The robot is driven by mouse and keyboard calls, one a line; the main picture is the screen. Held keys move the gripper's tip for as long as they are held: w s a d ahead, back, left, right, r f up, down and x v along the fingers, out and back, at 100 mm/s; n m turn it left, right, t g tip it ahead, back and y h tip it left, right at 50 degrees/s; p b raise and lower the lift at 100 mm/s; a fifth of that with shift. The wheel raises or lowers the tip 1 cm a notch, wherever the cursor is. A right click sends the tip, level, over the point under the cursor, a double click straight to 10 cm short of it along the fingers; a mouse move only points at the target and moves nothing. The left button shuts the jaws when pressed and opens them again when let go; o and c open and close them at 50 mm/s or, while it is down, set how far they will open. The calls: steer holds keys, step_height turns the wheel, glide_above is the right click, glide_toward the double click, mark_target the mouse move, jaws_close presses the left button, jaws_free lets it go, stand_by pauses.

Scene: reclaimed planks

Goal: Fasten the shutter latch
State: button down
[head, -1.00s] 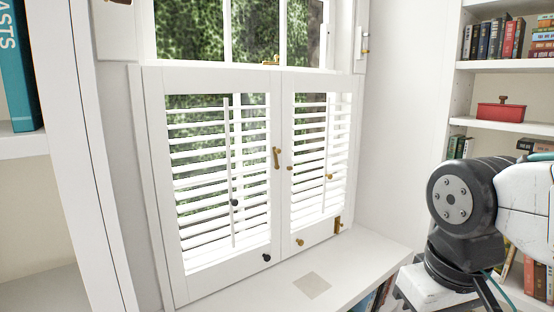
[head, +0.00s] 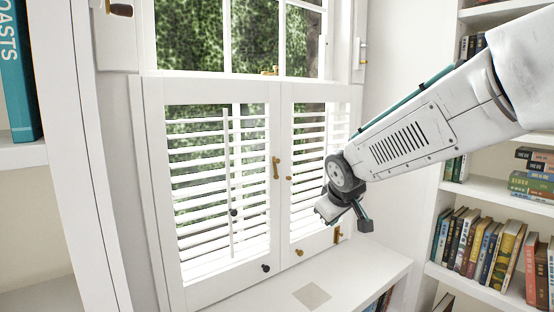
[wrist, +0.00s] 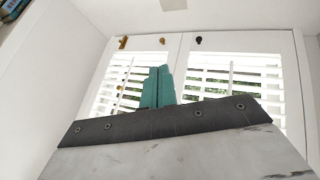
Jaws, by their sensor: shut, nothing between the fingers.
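The white louvred shutters fill the window's lower half, and the two panels look closed together. A brass latch piece (head: 276,166) stands upright on the left panel beside the centre seam. A small brass knob (head: 289,178) sits just across the seam on the right panel. My gripper (head: 342,208) is in front of the right panel, right of and below the latch and apart from it. In the wrist view its teal fingers (wrist: 158,86) are together and empty, seen against the shutters. The fingers hide part of the seam there.
A brass fitting (head: 337,234) and brass knob (head: 299,252) are low on the right panel; a black knob (head: 265,268) is low on the left. The sill (head: 360,270) holds a flat beige square (head: 312,295). Bookshelves (head: 490,275) stand right, another shelf left.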

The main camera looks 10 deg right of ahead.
steer(key=w+a+r+n+t+y, duration=0.1)
steer(key=w+a+r+n+t, duration=0.15)
steer(key=w, duration=0.45)
steer(key=w+a+r+n+t+y, duration=0.1)
steer(key=w+a+r+n+t, duration=0.2)
steer(key=w, duration=0.4)
steer(key=w+a+r+n+t+y, duration=0.2)
steer(key=a+r+y, duration=0.1)
steer(key=r, duration=0.5)
steer(key=shift+w+t+y, duration=0.2)
steer(key=shift+t+y, duration=0.15)
steer(key=shift+y, duration=0.05)
steer(key=shift+a, duration=0.1)
steer(key=shift+w+f, duration=0.7)
steer(key=shift+w, duration=1.1)
steer(key=shift+w+f, duration=0.75)
steer(key=shift+w, duration=1)
steer(key=shift+w+f, duration=0.7)
steer(key=shift+w, duration=1.1)
